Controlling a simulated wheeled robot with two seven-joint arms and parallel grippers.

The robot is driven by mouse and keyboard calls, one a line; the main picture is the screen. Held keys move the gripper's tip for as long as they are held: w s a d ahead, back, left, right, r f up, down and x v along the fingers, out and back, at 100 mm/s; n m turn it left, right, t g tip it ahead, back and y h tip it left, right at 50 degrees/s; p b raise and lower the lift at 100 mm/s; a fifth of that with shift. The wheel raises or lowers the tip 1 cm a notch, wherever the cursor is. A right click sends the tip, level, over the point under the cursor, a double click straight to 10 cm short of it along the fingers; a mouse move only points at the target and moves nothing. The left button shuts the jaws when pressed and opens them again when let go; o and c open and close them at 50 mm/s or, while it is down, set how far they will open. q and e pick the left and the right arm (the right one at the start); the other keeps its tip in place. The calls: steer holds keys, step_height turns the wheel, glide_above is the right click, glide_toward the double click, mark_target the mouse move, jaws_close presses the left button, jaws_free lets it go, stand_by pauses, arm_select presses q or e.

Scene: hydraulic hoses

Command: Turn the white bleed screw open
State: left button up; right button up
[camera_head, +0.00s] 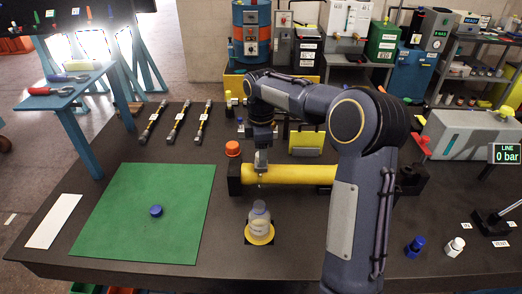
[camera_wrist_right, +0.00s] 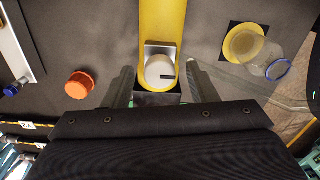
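The white bleed screw (camera_wrist_right: 159,70) is a round white cap with a dark mark on its right side. It sits on a grey metal seat on the yellow cylinder (camera_wrist_right: 163,18), which lies across a dark stand in the head view (camera_head: 290,173). My right gripper (camera_wrist_right: 162,82) is open, with one finger on each side of the screw and visible gaps between. In the head view my right gripper (camera_head: 261,164) points down over the cylinder's left part and hides the screw. My left gripper is not in view.
An orange cap (camera_head: 233,148) stands left of the cylinder. A clear bottle (camera_head: 259,219) stands on a yellow dish in front. A green mat (camera_head: 120,215) with a blue cap (camera_head: 156,211) lies left. A display (camera_head: 506,153) reads LINE 0 bar.

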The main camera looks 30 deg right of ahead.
steer(key=c, duration=0.9)
steer(key=shift+r+m, duration=0.1)
steer(key=shift+m, duration=0.2)
steer(key=m+p, duration=0.1)
steer(key=m, duration=0.1)
steer(key=shift+m+p, duration=0.3)
steer(key=shift+m, duration=0.1)
steer(key=m+p, duration=0.1)
steer(key=m, duration=0.3)
steer(key=m+p, duration=0.1)
steer(key=m, duration=0.5)
steer(key=m+p, duration=0.1)
steer(key=m, duration=0.3)
steer(key=shift+m, duration=0.3)
